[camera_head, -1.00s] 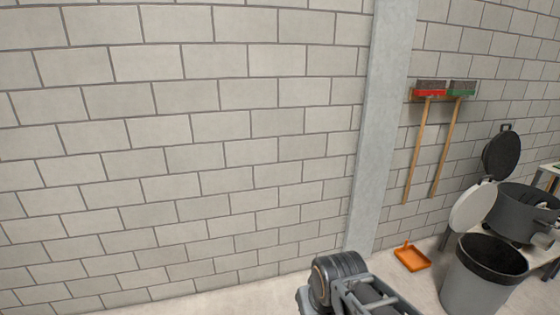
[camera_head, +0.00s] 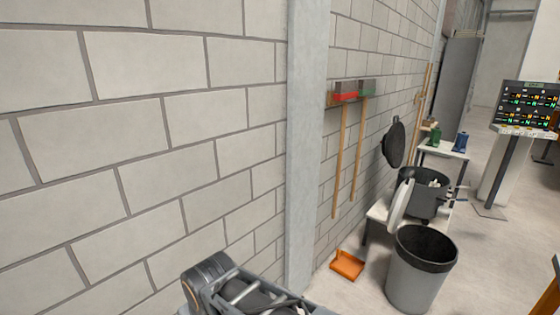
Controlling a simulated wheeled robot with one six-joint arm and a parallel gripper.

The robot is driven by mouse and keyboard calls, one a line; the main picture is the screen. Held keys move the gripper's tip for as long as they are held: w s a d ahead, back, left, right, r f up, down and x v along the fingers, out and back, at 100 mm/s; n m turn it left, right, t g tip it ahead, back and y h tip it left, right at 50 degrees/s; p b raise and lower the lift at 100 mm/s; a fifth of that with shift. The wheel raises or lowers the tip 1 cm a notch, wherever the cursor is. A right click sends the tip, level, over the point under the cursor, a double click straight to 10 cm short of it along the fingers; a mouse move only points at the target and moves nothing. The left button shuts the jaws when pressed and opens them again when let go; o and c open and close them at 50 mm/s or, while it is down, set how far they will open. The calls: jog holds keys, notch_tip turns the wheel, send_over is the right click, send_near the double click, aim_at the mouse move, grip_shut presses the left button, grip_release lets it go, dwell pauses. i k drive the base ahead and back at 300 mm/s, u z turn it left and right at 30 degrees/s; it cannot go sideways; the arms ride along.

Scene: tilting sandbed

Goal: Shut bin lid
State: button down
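A grey round bin (camera_head: 413,287) with a black rim stands on the floor at the lower right of the head view. Its mouth is open and dark inside. My gripper is not in view.
An orange dustpan (camera_head: 347,265) lies left of the bin. Two brooms (camera_head: 345,150) hang on the wall. Open floor lies right of the bin.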

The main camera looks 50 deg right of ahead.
aim_at(400, 202)
jog(key=z, duration=3)
jog(key=i, duration=2.3)
jog(key=u, duration=2)
jog(key=i, duration=0.5)
jog(key=u, duration=0.05)
